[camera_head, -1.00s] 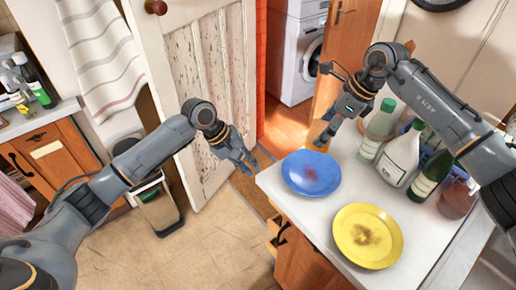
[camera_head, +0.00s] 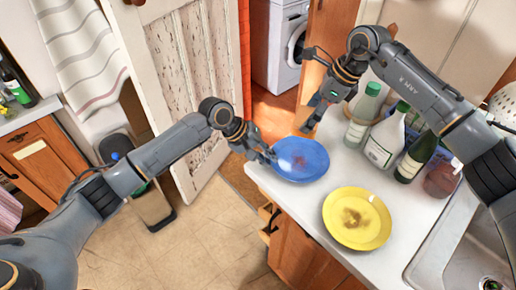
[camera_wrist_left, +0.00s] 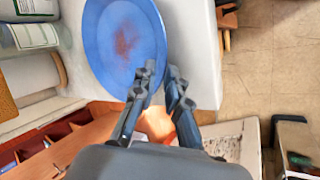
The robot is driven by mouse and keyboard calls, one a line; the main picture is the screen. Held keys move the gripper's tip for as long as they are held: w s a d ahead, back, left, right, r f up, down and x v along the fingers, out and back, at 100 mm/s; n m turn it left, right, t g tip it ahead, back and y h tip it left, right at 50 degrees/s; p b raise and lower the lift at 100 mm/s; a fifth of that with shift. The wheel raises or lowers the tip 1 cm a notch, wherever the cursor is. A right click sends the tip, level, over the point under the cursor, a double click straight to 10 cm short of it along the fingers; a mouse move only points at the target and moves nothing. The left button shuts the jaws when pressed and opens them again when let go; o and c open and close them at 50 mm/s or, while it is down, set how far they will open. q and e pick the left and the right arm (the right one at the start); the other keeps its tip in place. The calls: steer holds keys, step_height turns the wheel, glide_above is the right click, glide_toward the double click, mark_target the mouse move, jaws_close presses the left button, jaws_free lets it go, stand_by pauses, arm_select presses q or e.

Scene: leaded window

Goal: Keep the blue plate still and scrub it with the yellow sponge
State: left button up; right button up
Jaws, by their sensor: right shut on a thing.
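The blue plate (camera_head: 301,159) lies flat near the counter's left corner, with a reddish-brown stain at its middle. It also shows in the left wrist view (camera_wrist_left: 108,45). My left gripper (camera_head: 268,155) is at the plate's left rim. In the left wrist view its two fingers (camera_wrist_left: 161,72) stand apart by a narrow gap, one over the rim and one just outside it. Whether they touch it I cannot tell. My right gripper (camera_head: 312,128) is shut above the counter, just beyond the plate's far rim. The yellow sponge in it is not clearly visible from here.
A stained yellow plate (camera_head: 357,218) lies nearer on the white counter (camera_head: 300,201). A sink (camera_head: 470,255) is at lower right.

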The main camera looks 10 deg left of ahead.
stand_by(0.3)
stand_by(0.5)
stand_by(0.9)
steer(key=shift+s+f+m, duration=0.1)
steer(key=shift+f+m, duration=0.3)
steer(key=shift+f, duration=0.1)
step_height(320, 180, down, 4)
steer(key=m+t, duration=0.1)
steer(key=m, duration=0.1)
steer(key=m+t, duration=0.1)
steer(key=m, duration=0.2)
steer(key=shift+s+f+h, duration=0.1)
steer(key=shift+h, duration=0.3)
steer(key=f+m+t, duration=0.1)
steer(key=f+m, duration=0.1)
steer(key=m, duration=0.1)
glide_above(297, 158)
steer(key=s+d, duration=0.1)
steer(key=shift+h, duration=0.4)
steer(key=shift+s+f, duration=0.15)
steer(key=shift+f, duration=2.75)
steer(key=shift+f, duration=0.65)
